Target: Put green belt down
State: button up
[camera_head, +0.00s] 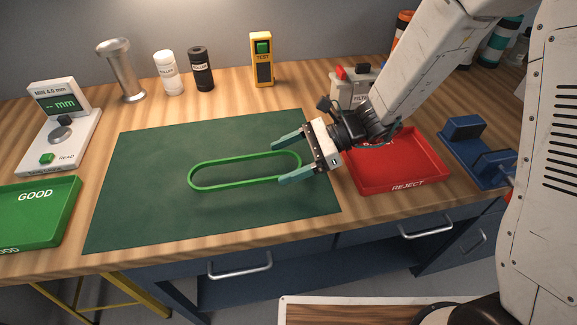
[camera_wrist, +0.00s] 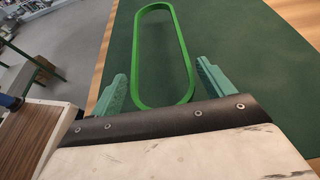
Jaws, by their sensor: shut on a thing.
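The green belt (camera_head: 232,187) is a long closed loop over the dark green mat (camera_head: 140,215). It runs left from my gripper (camera_head: 283,160) in the head view. My gripper is shut on the belt across its width, with one teal finger on each side of its near end. In the wrist view the belt (camera_wrist: 137,60) stretches away from my gripper (camera_wrist: 160,78), its rounded end between the fingers. Whether the belt touches the mat or hangs slightly above it is hard to tell.
A green GOOD tray (camera_head: 70,215) is at left, a red REJECT tray (camera_head: 400,189) right of the mat. A blue fixture (camera_head: 478,150) is far right.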

aim_at(289, 168)
notch_tip(289, 168, down, 3)
jog(key=shift+d, duration=0.15)
jog(key=o, duration=0.9)
jog(key=shift+d, duration=0.1)
jog(key=v, duration=1.2)
jog(key=shift+r, duration=0.1)
